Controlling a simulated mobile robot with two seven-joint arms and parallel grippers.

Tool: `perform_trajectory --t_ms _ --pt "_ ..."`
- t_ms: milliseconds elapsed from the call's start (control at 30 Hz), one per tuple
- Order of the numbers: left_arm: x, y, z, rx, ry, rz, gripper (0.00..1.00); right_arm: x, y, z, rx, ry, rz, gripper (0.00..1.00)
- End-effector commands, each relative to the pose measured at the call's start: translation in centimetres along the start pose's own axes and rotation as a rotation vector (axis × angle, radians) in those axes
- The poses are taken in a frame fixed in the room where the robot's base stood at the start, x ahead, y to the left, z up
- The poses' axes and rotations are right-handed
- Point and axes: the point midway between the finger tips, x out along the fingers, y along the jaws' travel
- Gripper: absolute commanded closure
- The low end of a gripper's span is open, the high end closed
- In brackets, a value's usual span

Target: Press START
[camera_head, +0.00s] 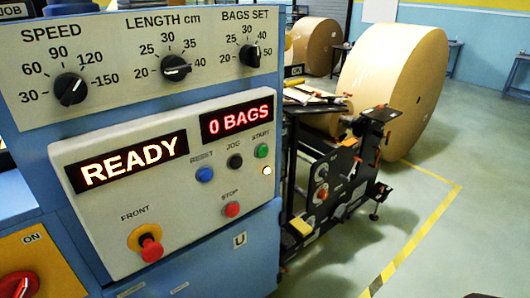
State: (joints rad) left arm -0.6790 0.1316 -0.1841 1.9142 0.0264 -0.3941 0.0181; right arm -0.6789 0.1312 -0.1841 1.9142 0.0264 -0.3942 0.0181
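The green START button (262,151) is at the right end of the button row on the tilted white control panel (190,215). The blue RESET button (205,174) and black JOG button (235,161) are to its left, and the red STOP button (232,209) is below. A small pale lamp (267,170) glows just under START. The left display (134,161) reads READY and the right display (237,118) reads 0 BAGS. Neither gripper can be made out, and nothing covers the START button.
A red FRONT mushroom button (150,248) sticks out low on the panel. SPEED (70,89), LENGTH (175,68) and BAGS SET (250,55) knobs sit above. A large kraft roll (390,85) and a black frame (330,180) stand right.

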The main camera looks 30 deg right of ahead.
Motion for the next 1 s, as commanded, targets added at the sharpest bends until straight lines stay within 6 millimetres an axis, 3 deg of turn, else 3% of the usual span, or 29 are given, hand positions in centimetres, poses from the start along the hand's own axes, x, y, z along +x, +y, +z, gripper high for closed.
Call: perform_trajectory --t_ms 167,1000 --pt "0.0 0.0 0.0 0.0 0.0 0.0 0.5 0.0 0.01 0.0 0.0 0.0 0.0 1.0" --pt "0.0 0.0 0.0 0.0 0.0 0.0 0.5 0.0 0.0 0.0 0.0 0.0 0.0 1.0"
